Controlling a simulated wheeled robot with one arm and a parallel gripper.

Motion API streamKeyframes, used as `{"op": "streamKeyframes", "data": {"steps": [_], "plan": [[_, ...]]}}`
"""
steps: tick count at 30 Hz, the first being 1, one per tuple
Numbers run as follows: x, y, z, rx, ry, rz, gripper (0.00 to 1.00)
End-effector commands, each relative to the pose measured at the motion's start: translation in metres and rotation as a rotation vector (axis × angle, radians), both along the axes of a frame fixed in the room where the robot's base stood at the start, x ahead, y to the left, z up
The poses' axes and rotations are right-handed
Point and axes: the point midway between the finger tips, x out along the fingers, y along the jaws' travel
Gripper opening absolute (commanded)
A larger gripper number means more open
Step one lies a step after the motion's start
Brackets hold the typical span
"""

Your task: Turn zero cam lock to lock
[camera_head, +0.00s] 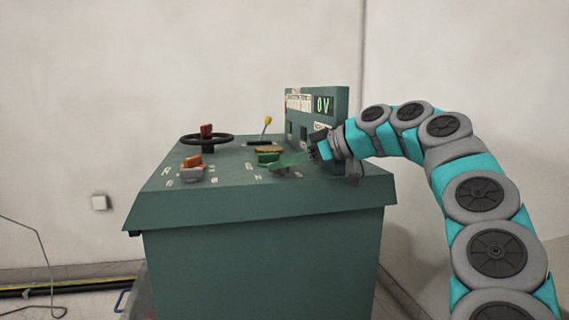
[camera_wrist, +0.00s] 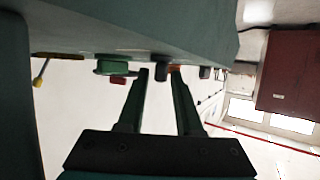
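The teal control cabinet (camera_head: 265,225) carries several controls on its sloped top, and I cannot tell for sure which is the zero cam lock. There is an orange-and-grey knob (camera_head: 192,168) at the front left and a green knob (camera_head: 268,158) with a yellowish top near the middle. My gripper (camera_head: 288,163) reaches in from the right, low over the panel. In the wrist view its two fingers (camera_wrist: 160,74) are apart, with a small dark knob (camera_wrist: 163,73) showing between the tips; contact is unclear. A green round knob (camera_wrist: 112,68) is left of the fingers.
A black handwheel (camera_head: 207,140) with a red part stands at the back left. A yellow-tipped lever (camera_head: 267,121) stands behind the green knob.

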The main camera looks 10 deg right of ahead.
Motion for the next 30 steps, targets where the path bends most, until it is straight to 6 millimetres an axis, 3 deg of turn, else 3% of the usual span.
{"op": "streamKeyframes", "data": {"steps": [3, 14, 30], "plan": [[0.0, 0.0, 0.0, -0.001, 0.001, 0.0, 0.47], [-0.002, -0.004, 0.001, -0.001, 0.001, 0.0, 0.47], [-0.041, -0.056, 0.029, 0.0, -0.002, -0.005, 0.47]]}}
